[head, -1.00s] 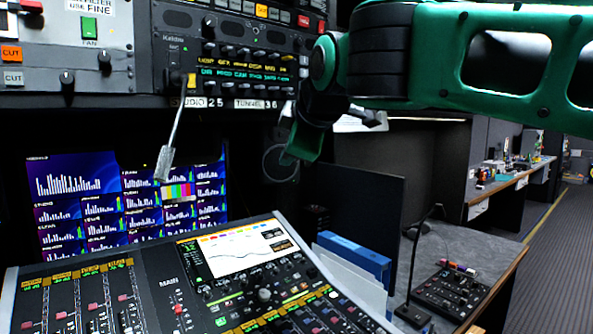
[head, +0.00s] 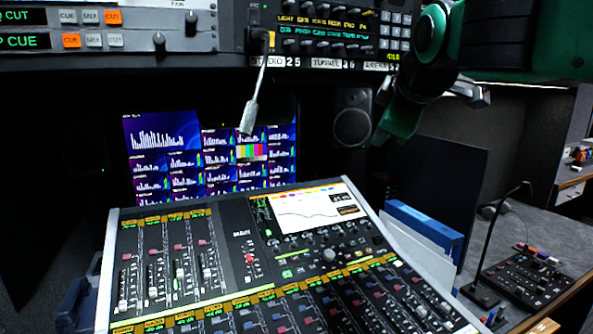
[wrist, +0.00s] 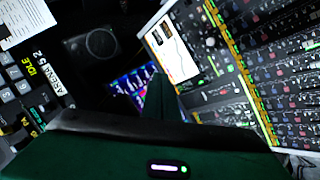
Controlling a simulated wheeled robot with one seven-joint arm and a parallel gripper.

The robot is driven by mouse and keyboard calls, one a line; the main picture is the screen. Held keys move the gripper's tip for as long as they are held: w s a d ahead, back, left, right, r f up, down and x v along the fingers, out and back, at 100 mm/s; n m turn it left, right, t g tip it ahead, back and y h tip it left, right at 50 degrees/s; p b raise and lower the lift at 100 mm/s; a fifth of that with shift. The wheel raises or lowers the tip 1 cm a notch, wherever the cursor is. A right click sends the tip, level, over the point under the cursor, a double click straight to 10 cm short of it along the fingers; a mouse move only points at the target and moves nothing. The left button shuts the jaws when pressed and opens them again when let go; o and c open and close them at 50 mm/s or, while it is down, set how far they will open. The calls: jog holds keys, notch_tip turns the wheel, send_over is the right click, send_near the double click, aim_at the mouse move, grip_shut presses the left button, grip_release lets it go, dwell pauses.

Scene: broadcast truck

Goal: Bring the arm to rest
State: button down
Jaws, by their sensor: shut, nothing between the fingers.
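My arm, green with black joints, reaches in from the upper right of the head view. My gripper (head: 390,130) hangs at its end, with a green fingertip pointing down and left. It is shut and empty. It is in front of the dark gap between the upper panel and the mixing console, and touches nothing that I can see. In the wrist view the green gripper (wrist: 158,98) shows over the dark space, with the monitor wall and console beyond.
The mixing console (head: 235,238) fills the lower middle. The rack panel (head: 215,38) is above, with a gooseneck lamp (head: 252,110) hanging from it. A speaker (head: 352,122), blue binder (head: 425,222), desk microphone (head: 495,240) and small control box (head: 525,278) stand to the right.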

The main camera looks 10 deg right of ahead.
jog(key=s+d+f+m+g, duration=0.4)
jog(key=s+d+f+m, duration=0.3)
jog(key=f, duration=0.6)
jog(key=s+d+f+m+g, duration=0.4)
jog(key=s+d+f+m, duration=0.1)
jog(key=s+d+f, duration=0.6)
jog(key=s+a+f+m+g+y, duration=0.1)
jog(key=s+f+m+g, duration=0.1)
jog(key=s+f+m, duration=0.3)
jog(key=s+f, duration=0.4)
jog(key=shift+s+a+m+g, duration=0.15)
jog(key=shift+s+m+g, duration=0.25)
jog(key=shift+w+f, duration=0.25)
jog(key=shift+w, duration=0.4)
